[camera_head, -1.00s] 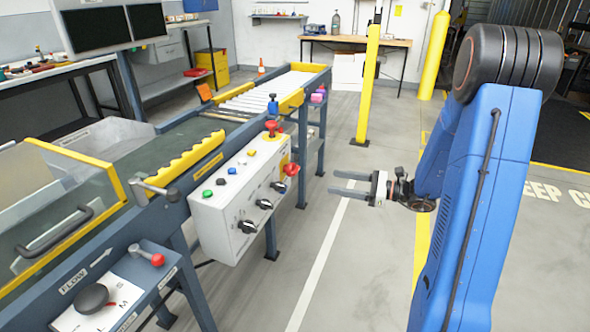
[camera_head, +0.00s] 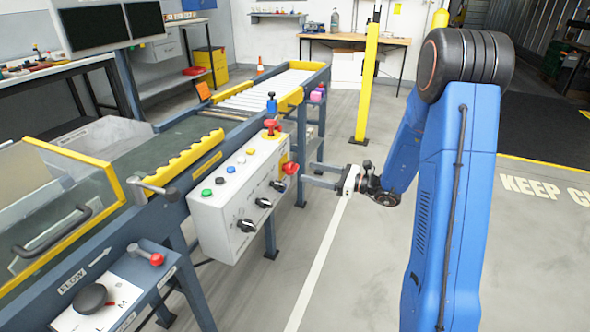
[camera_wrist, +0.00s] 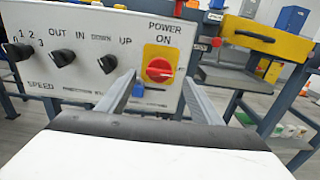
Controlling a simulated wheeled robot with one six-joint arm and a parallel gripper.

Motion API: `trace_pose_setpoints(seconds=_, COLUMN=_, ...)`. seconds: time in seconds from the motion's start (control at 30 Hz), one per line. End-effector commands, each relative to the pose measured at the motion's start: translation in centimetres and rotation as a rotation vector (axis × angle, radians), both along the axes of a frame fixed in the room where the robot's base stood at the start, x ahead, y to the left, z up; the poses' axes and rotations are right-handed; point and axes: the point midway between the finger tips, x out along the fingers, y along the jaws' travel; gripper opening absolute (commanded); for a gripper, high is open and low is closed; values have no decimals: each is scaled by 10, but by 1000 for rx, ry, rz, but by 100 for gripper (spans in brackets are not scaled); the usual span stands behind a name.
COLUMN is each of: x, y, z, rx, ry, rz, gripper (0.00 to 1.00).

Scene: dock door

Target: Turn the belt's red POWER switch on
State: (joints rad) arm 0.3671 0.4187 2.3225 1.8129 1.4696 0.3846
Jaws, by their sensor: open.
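The red POWER switch (camera_wrist: 159,70) is a round knob on a yellow plate (camera_wrist: 158,52), under the words POWER and ON, in the wrist view. Its grip bar looks roughly level, and its exact setting is too small to tell. In the head view the red switch (camera_head: 290,168) sticks out from the right end of the white control box (camera_head: 232,223). My gripper (camera_head: 309,173) is open and empty, just right of the switch, fingers pointing toward it. In the wrist view the fingers (camera_wrist: 160,80) appear on either side of the knob; contact is not visible.
Black knobs (camera_wrist: 63,54) stand on the panel left of the switch. A red mushroom button (camera_head: 270,125) tops the box. A yellow post (camera_head: 367,85) stands behind. Floor to the right is clear.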

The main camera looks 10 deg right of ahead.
Motion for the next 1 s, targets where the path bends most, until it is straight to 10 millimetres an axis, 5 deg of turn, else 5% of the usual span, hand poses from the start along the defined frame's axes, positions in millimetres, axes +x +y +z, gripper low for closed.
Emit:
trace_pose_setpoints(seconds=0.4, x=35, y=49, z=0, rx=0, ry=0, rz=3, gripper=59)
trace_pose_setpoints(seconds=0.87, x=42, y=58, z=0, rx=0, ry=0, rz=0, gripper=59)
trace_pose_setpoints(seconds=1.0, x=42, y=58, z=0, rx=0, ry=0, rz=1, gripper=31)
